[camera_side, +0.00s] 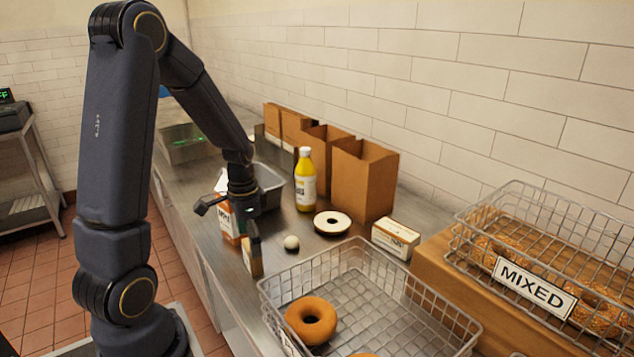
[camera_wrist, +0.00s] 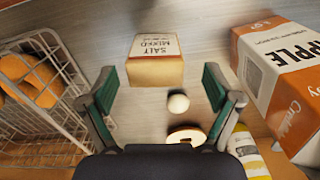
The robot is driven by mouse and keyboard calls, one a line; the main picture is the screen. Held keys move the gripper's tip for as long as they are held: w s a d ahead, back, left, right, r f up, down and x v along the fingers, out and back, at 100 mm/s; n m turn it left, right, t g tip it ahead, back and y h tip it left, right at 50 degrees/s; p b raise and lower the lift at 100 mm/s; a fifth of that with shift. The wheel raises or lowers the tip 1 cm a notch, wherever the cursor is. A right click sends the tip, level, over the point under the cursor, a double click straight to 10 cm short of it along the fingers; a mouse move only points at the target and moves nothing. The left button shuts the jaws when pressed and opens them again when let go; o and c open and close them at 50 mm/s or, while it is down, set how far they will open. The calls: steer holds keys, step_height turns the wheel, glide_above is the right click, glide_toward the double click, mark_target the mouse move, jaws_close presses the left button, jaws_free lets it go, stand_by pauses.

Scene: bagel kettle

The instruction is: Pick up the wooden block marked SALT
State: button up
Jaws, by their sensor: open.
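The wooden block (camera_wrist: 155,66) is pale tan, with a white label reading SALT and MIXED, and stands on the steel counter in the wrist view. It also shows in the side view (camera_side: 254,262), partly covered, near the counter's front edge. My gripper (camera_wrist: 160,82) is open and empty, its two green-padded fingers spread to either side of the block's place in the wrist view. The block appears beyond the fingertips, a little left of centre. In the side view my gripper (camera_side: 228,212) hangs low over the counter by the block; whether it touches is unclear.
An orange-and-white APPLE carton (camera_wrist: 277,65) stands close to the right finger. A yellow bottle (camera_side: 306,180), a butter-like box (camera_side: 396,238) and a wire basket (camera_side: 436,310) with bagels surround the area.

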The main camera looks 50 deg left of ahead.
steer(key=f, duration=0.5)
steer(key=shift+d+f, duration=0.25)
steer(key=shift+f, duration=0.1)
steer(key=shift+c, duration=0.4)
steer(key=c, duration=1.2)
